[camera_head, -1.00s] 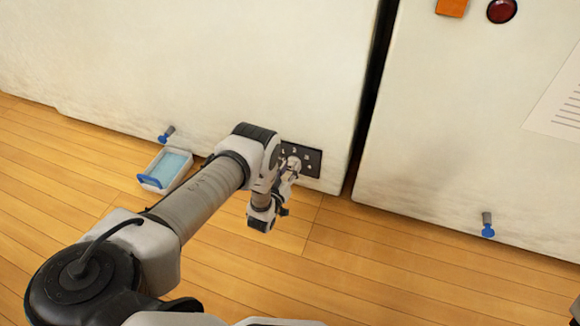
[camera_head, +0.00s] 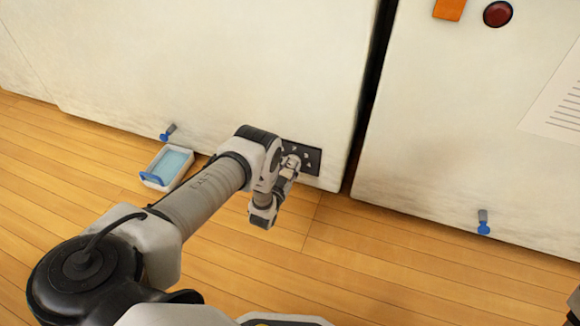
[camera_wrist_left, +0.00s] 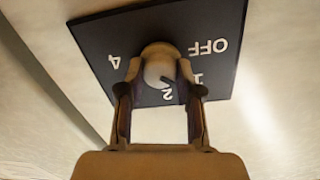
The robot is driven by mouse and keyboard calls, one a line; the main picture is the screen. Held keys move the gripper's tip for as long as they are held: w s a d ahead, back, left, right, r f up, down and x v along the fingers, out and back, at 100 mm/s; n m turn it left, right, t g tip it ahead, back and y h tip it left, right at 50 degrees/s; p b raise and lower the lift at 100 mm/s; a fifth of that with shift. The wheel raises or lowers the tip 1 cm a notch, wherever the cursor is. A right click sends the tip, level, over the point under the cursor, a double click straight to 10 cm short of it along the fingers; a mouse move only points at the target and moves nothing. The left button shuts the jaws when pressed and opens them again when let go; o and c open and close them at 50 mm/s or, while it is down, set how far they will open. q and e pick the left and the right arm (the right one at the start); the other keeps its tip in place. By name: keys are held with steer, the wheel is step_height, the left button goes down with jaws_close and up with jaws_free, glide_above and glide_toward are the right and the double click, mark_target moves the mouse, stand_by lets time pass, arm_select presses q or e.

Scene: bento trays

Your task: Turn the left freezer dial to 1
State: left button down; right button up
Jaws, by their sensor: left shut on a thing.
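The left freezer dial (camera_wrist_left: 158,66) is a pale round knob on a dark panel (camera_wrist_left: 105,45) in the left wrist view. White marks OFF, 1, 2 and 4 show there, upside down or tilted. A small dark mark on the knob's lower edge lies near the 2 and the 1; I cannot tell exactly which it points to. My left gripper (camera_wrist_left: 159,78) is shut on the knob, one finger on each side. In the head view the panel (camera_head: 313,166) sits low on the left freezer (camera_head: 230,60), and my left gripper (camera_head: 292,163) covers most of the dial.
A white tray with blue inside (camera_head: 153,172) lies on the wooden floor (camera_head: 370,270) below a blue-tipped drain (camera_head: 168,132). A second freezer (camera_head: 440,130) stands to the right across a dark gap, with another blue-tipped drain (camera_head: 484,222). The front floor is clear.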

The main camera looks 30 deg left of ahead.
arm_select(q)
steer(key=shift+w, duration=0.1)
steer(key=c, duration=0.8)
jaws_free()
steer(key=shift+o, duration=0.2)
steer(key=v, duration=1.2)
steer(key=shift+f, duration=0.1)
